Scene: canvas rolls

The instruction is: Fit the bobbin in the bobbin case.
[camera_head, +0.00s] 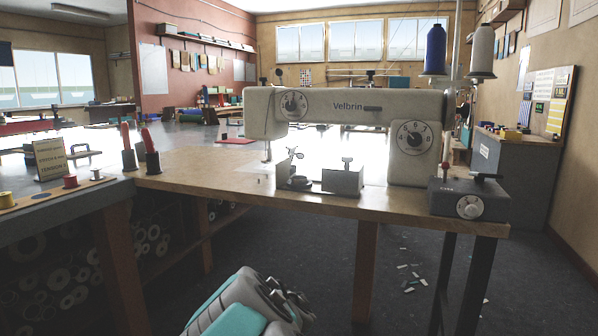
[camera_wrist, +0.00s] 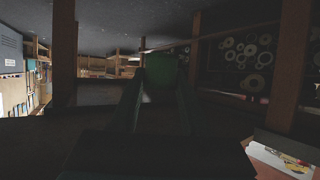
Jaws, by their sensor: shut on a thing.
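My gripper (camera_wrist: 160,92) shows in the wrist view as two long dark fingers. They are shut on a dark green thing (camera_wrist: 165,70), which looks like the bobbin; its details are lost in shadow. In the head view my teal and grey arm is low at the bottom, below the table's height, and the held thing cannot be made out there. The sewing machine (camera_head: 350,103) stands on the wooden table (camera_head: 222,171). Small grey metal parts (camera_head: 299,183) sit at the table's front edge below its needle; the bobbin case seems to be among them, but I cannot tell which part it is.
A grey box (camera_head: 343,180) stands beside the metal parts, and a dial unit (camera_head: 467,200) at the right corner. Red-handled tools (camera_head: 148,139) and thread spools (camera_head: 70,181) are at the left. Table legs (camera_head: 364,260) and shelved rolls (camera_wrist: 250,50) are beneath.

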